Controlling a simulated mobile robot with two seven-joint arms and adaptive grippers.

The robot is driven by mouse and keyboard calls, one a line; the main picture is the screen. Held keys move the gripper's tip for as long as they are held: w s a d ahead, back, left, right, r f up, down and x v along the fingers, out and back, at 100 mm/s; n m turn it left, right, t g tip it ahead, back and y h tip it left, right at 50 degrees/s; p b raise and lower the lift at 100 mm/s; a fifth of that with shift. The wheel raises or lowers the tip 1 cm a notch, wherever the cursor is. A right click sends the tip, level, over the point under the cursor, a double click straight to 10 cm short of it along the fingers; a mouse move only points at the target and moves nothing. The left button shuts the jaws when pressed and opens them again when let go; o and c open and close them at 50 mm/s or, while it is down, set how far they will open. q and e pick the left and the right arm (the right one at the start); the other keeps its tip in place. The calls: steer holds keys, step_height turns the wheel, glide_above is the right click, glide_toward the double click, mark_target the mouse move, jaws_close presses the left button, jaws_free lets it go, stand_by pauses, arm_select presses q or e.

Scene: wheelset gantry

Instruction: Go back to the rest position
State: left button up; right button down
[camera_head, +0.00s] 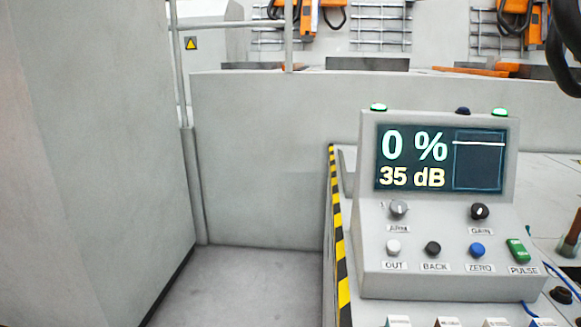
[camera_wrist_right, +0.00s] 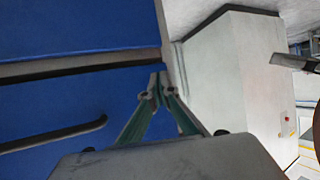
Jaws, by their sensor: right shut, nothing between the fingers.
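My right gripper (camera_wrist_right: 159,85) shows in the right wrist view, with its two greenish fingers meeting at the tips. It is shut and holds nothing. Behind the fingertips are a blue panel (camera_wrist_right: 80,105) with dark bars and the edge of a pale grey cabinet (camera_wrist_right: 225,75). I cannot tell how far the fingertips are from them. Neither gripper shows in the head view, and my left gripper is in no view.
A grey control console (camera_head: 440,285) stands on a bench at the right; its screen (camera_head: 441,158) reads 0 % and 35 dB. Yellow-black striping (camera_head: 340,250) marks the bench edge. A tall grey panel (camera_head: 100,130) stands left. Bare floor (camera_head: 240,285) lies between them.

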arm_select(q)
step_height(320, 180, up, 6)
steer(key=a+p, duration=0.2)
steer(key=p, duration=0.8)
arm_select(e)
step_height(320, 180, up, 6)
steer(key=d+f, duration=0.1)
steer(key=d, duration=0.1)
arm_select(q)
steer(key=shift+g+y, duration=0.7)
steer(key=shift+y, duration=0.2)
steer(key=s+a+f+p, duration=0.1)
steer(key=p, duration=0.2)
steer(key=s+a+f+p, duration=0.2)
steer(key=p, duration=0.1)
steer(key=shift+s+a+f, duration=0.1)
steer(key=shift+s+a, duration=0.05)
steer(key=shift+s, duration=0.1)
arm_select(e)
steer(key=shift+g+h, duration=0.6)
steer(key=shift+h, duration=0.3)
steer(key=s+d+f, duration=0.2)
steer(key=s+d, duration=0.1)
steer(key=shift+s+d+f, duration=0.15)
steer(key=shift+s, duration=0.15)
